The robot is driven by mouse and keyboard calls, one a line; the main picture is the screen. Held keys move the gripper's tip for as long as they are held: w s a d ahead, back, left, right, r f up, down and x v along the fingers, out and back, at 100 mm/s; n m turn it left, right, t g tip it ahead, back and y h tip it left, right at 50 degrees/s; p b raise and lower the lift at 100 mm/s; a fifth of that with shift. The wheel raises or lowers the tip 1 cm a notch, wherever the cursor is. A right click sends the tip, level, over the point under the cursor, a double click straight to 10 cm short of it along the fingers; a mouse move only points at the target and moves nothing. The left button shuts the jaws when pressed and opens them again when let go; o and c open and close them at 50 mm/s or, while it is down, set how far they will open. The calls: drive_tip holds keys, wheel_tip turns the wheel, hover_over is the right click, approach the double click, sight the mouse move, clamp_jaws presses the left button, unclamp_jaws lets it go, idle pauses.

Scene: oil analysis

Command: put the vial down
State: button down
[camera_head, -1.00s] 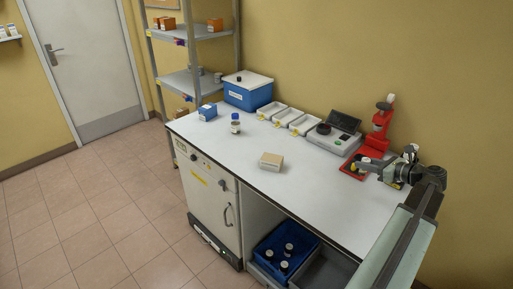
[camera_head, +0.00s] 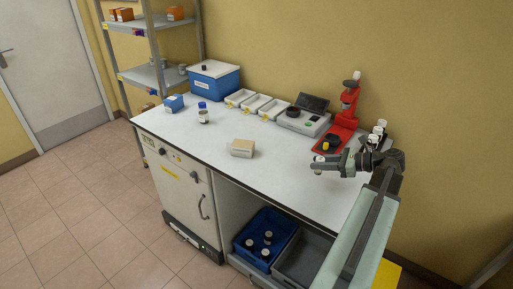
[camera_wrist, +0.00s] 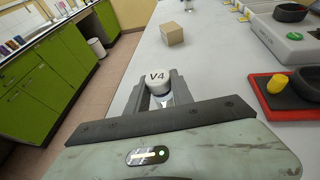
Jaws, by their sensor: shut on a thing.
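A vial with a white cap marked "V4" (camera_wrist: 157,77) stands between the fingers of my gripper (camera_wrist: 158,92) in the wrist view. The cap shows above the fingers; most of the body is hidden. In the head view my gripper (camera_head: 325,164) is shut on the vial (camera_head: 319,160), near the right part of the white worktop (camera_head: 275,165) and in front of the red device. Whether the vial's base touches the worktop cannot be told.
A red device (camera_head: 346,115) with a black and yellow part stands behind my gripper. A grey instrument (camera_head: 305,122), white trays (camera_head: 268,107), a cardboard box (camera_head: 242,147) and a blue-capped bottle (camera_head: 203,113) stand on the worktop. Several white-capped vials (camera_head: 380,130) stand at the far right.

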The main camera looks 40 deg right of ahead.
drive_tip(key=w, duration=0.4)
drive_tip(key=w+f, duration=0.1)
drive_tip(key=w, duration=0.4)
drive_tip(key=w+b, duration=0.1)
drive_tip(key=w, duration=0.3)
drive_tip(key=shift+w+d+f, duration=0.15)
drive_tip(key=shift+d, duration=0.05)
drive_tip(key=f+b, duration=0.1)
drive_tip(key=w+f+b, duration=0.1)
drive_tip(key=f+b, duration=0.1)
drive_tip(key=shift+w+f+b, duration=0.1)
drive_tip(key=shift+f+b, duration=0.15)
drive_tip(key=shift+b, duration=0.05)
drive_tip(key=shift+f+b, duration=0.3)
drive_tip(key=shift+r, duration=0.25)
drive_tip(key=shift+f, duration=0.2)
drive_tip(key=c, duration=1.1)
unclamp_jaws()
drive_tip(key=shift+r, duration=0.1)
